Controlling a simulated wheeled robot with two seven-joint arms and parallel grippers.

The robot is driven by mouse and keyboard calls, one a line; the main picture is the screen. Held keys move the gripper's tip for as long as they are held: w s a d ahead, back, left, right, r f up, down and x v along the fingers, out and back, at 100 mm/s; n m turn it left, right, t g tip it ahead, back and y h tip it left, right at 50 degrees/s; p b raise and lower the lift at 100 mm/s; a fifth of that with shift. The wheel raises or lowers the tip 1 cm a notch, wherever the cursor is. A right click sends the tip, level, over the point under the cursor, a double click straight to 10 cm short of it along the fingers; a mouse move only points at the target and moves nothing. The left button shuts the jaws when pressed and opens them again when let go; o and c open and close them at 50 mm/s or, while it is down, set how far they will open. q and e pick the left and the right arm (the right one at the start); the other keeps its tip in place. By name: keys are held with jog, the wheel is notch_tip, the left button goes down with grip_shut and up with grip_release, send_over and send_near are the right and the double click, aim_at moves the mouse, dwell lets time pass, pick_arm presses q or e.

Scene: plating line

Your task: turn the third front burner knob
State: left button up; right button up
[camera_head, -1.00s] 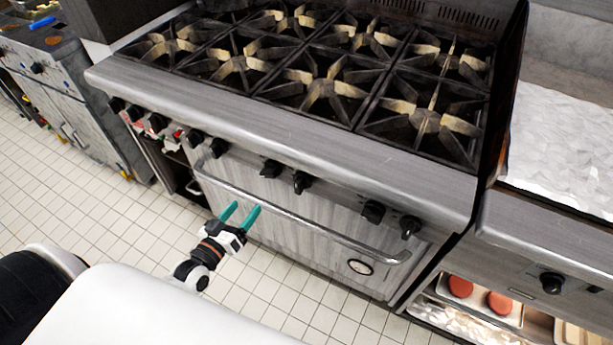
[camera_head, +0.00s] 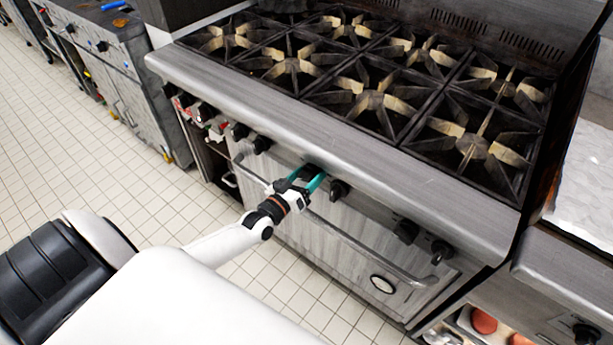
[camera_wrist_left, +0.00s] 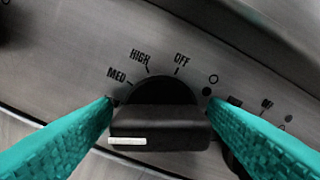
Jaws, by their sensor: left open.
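The stove's front panel carries a row of black burner knobs. One knob (camera_wrist_left: 160,125) fills the middle of the left wrist view, with MED, HIGH and OFF printed around it and a white mark at the lower left of its grip bar. My left gripper (camera_head: 306,177) is open, with one teal finger on each side of this knob. In the wrist view the fingertips (camera_wrist_left: 159,103) are close to the knob's sides; I cannot tell whether they touch. In the head view the fingers partly hide the knob. My right gripper is not in view.
A neighbouring knob (camera_head: 338,190) is just right of the gripper, and another (camera_head: 262,144) is to its left. The oven door handle (camera_head: 350,240) runs below. The stove's front edge (camera_head: 330,135) overhangs the knobs. Open tiled floor (camera_head: 100,150) lies at left.

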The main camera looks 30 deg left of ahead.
pick_arm(q)
jog(key=c, duration=0.9)
